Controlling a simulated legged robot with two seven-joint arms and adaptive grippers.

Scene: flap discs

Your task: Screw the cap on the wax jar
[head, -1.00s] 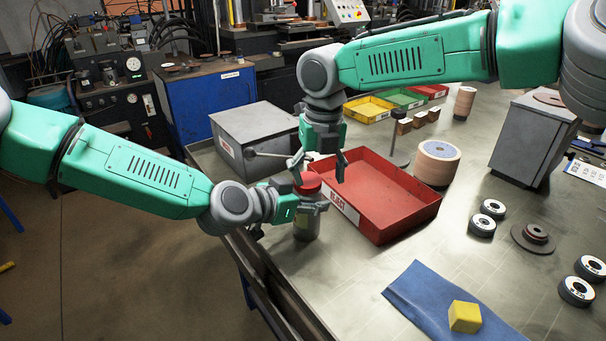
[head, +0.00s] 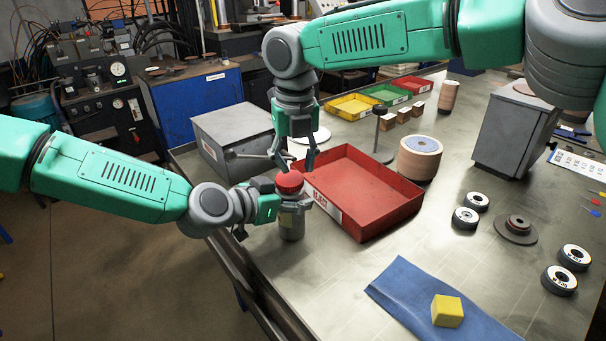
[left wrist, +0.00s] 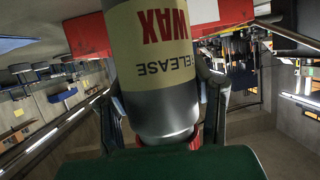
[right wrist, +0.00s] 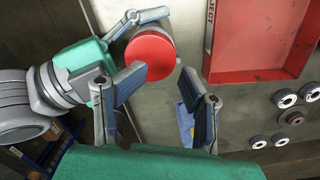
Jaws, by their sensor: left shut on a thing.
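The wax jar (head: 292,226) is a grey cylinder standing upright by the table's left edge. Its pale label reads RELEASE WAX upside down in the left wrist view (left wrist: 155,55). The red cap (head: 289,184) sits on the jar's top; whether its thread is engaged I cannot tell. It shows as a red disc in the right wrist view (right wrist: 150,54). My left gripper (head: 283,203) is shut on the jar from the left. My right gripper (head: 292,164) points down just above the cap, open and empty, its fingers (right wrist: 163,84) apart, with the cap beyond the left finger.
A red tray (head: 385,222) stands close right of the jar. A grey box (head: 225,140) is behind it. A blue cloth (head: 405,292) with a yellow block (head: 447,311) lies in front. A wooden-sided roll (head: 419,160) and several discs (head: 466,217) are to the right.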

